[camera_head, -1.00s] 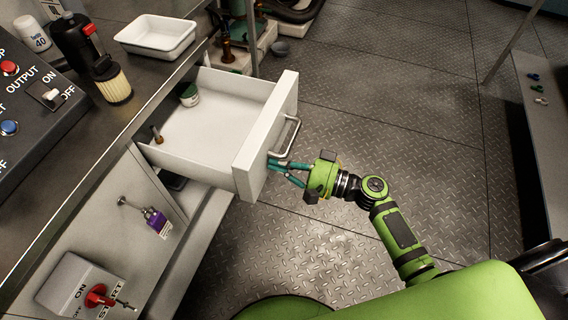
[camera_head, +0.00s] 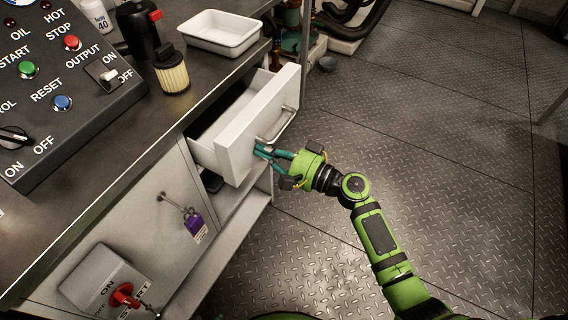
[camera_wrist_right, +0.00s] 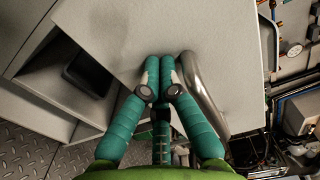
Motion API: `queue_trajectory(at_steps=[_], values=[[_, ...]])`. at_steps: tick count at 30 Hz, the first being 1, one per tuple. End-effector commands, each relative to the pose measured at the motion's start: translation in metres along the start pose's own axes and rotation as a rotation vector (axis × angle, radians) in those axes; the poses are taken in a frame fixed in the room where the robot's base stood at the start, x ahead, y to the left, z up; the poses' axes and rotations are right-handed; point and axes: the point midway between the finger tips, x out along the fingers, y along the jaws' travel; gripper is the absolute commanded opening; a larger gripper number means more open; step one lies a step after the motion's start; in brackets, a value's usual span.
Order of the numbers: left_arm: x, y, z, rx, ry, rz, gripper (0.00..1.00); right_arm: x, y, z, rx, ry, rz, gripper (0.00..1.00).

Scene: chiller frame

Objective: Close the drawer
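The white drawer (camera_head: 236,139) sticks partway out of the cabinet under the counter in the head view. Its front panel also shows in the wrist view (camera_wrist_right: 125,35). A metal bar handle (camera_head: 279,126) is on the front; in the wrist view the handle (camera_wrist_right: 203,90) lies just right of my fingers. My right gripper (camera_head: 261,151) has its teal fingertips together, with nothing seen between them. The tips (camera_wrist_right: 161,62) appear to press against the drawer front beside the handle, not around it. My left gripper is not in view.
A white tray (camera_head: 221,33), a filter (camera_head: 171,74) and a control panel (camera_head: 65,85) are on the counter. A purple padlock (camera_head: 195,222) hangs on the cabinet, with a red-knobbed switch (camera_head: 122,294) below. The metal floor (camera_head: 420,130) at right is clear.

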Motion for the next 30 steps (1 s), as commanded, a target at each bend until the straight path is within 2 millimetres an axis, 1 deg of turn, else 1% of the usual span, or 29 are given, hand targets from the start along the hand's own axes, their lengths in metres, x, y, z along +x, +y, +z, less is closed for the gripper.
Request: queue_trajectory(at_steps=[1,3,9,12,15,19,24,30], values=[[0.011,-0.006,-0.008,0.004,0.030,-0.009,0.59,0.015,0.005,0.000,-0.001,-0.003,-0.004,0.00],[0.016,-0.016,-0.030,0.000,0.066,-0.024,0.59,0.033,0.005,0.000,0.000,-0.002,-0.003,0.00],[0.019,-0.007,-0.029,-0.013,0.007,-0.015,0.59,0.074,0.005,0.000,-0.001,-0.002,-0.002,0.00],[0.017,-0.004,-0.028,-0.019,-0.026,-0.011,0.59,0.089,0.005,0.000,-0.001,-0.001,-0.001,0.00],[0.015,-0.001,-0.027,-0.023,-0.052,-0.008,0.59,0.100,0.004,0.000,0.001,-0.001,-0.001,0.00],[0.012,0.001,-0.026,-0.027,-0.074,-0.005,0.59,0.109,0.003,0.000,0.000,-0.001,0.001,0.00],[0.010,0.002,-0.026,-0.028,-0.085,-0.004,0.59,0.113,0.001,0.001,-0.001,-0.001,0.000,0.00],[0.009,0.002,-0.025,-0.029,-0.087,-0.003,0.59,0.114,-0.001,0.001,-0.001,-0.002,-0.002,0.00]])
